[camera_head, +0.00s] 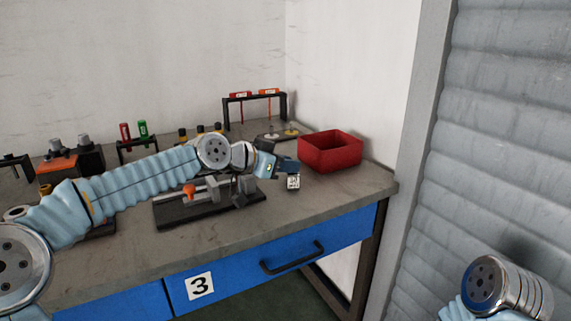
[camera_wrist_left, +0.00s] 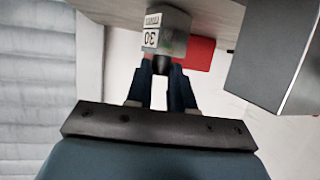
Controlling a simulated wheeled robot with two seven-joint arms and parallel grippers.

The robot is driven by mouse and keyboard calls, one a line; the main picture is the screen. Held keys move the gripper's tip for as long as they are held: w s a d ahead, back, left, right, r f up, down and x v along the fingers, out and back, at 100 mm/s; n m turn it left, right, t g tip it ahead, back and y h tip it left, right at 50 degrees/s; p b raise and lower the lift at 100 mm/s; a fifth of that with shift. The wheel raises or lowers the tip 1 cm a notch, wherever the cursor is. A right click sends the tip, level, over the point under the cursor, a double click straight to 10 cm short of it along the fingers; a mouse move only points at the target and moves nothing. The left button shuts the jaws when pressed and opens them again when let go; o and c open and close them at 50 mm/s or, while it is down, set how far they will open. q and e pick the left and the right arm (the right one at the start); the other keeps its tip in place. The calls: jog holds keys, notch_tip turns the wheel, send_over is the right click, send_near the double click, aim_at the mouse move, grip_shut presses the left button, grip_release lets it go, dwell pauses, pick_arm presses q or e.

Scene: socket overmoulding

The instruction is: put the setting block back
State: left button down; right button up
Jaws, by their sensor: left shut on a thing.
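The setting block (camera_head: 293,182) is a small grey block with a white label, held out at the end of my left arm, above the right part of the bench. In the left wrist view the same setting block (camera_wrist_left: 172,28) shows the number 30 on its label, with a dark stem between the fingers. My left gripper (camera_head: 288,165) is shut on it; its two dark blue fingers (camera_wrist_left: 161,75) show in the wrist view. Whether the block touches the bench is not clear. My right gripper is not in view; only part of my right arm shows at the lower right.
A red bin (camera_head: 330,152) stands just right of the left gripper. A dark fixture with a clamp (camera_head: 208,206) lies below my left forearm. A rack with red-topped tools (camera_head: 255,97) and a small rack with red and green tools (camera_head: 134,132) stand behind. The bench's front right is bare.

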pick_arm(q)
jog(key=c, duration=1.4)
grip_release()
jog(key=shift+f, duration=0.15)
jog(key=o, duration=0.4)
jog(key=shift+r, duration=0.25)
jog(key=shift+s+a, duration=0.2)
jog(key=shift+a, duration=0.15)
jog(key=shift+b+v, duration=1.9)
jog(key=shift+v, duration=3.75)
jog(key=shift+s+d, duration=0.1)
jog(key=shift+d, duration=0.05)
